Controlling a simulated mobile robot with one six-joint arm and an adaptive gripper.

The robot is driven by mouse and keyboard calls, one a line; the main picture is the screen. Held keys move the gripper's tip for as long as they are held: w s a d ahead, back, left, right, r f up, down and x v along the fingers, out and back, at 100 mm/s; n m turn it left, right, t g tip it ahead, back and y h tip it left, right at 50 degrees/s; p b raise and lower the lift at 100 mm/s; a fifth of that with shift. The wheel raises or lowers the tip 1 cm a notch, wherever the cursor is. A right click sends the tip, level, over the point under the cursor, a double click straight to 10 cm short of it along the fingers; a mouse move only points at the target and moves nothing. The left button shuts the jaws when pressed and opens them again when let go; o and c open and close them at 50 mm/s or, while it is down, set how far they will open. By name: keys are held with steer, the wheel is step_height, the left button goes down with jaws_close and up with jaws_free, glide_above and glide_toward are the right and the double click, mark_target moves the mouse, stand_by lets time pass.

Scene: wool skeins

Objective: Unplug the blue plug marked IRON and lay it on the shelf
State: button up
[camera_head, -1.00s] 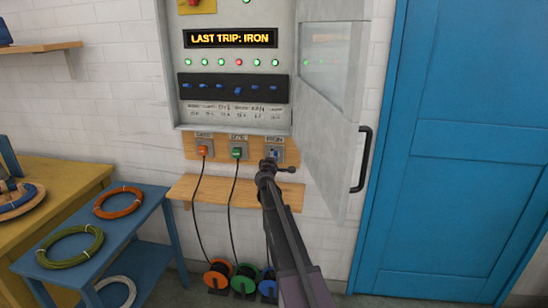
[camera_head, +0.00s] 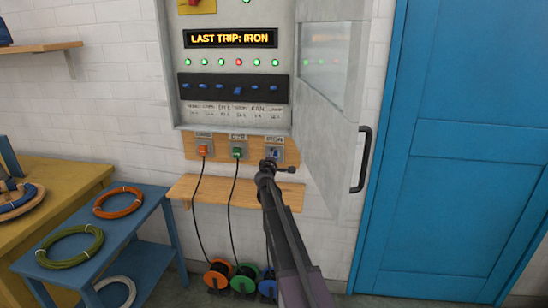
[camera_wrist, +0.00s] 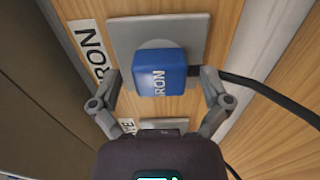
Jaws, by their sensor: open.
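The blue plug (camera_wrist: 160,74) marked IRON sits in its grey socket plate (camera_wrist: 197,28) in the wrist view, with a black cable running off to the right. In the head view a little of the plug (camera_head: 273,154) shows above my gripper (camera_head: 276,167). In the wrist view my gripper (camera_wrist: 163,88) is open, with one finger on each side of the plug. The left finger stands apart from it. The right fingertip is close beside it, and I cannot tell whether it touches.
A narrow wooden shelf (camera_head: 215,189) is below the sockets, its top mostly bare. An orange plug (camera_head: 203,150) and a green plug (camera_head: 237,152) sit in sockets to the left. The open grey cabinet door (camera_head: 335,120) stands close to the right. Cable reels (camera_head: 218,274) stand below.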

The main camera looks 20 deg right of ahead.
steer(key=c, duration=1.3)
steer(key=shift+c, duration=0.2)
steer(key=shift+s+a, duration=0.2)
steer(key=shift+s, duration=0.1)
steer(key=shift+v, duration=1.1)
steer(key=shift+s+a, duration=0.2)
steer(key=shift+s, duration=0.05)
steer(key=shift+v, duration=1.05)
steer(key=shift+s+a, duration=0.1)
steer(key=shift+s, duration=0.05)
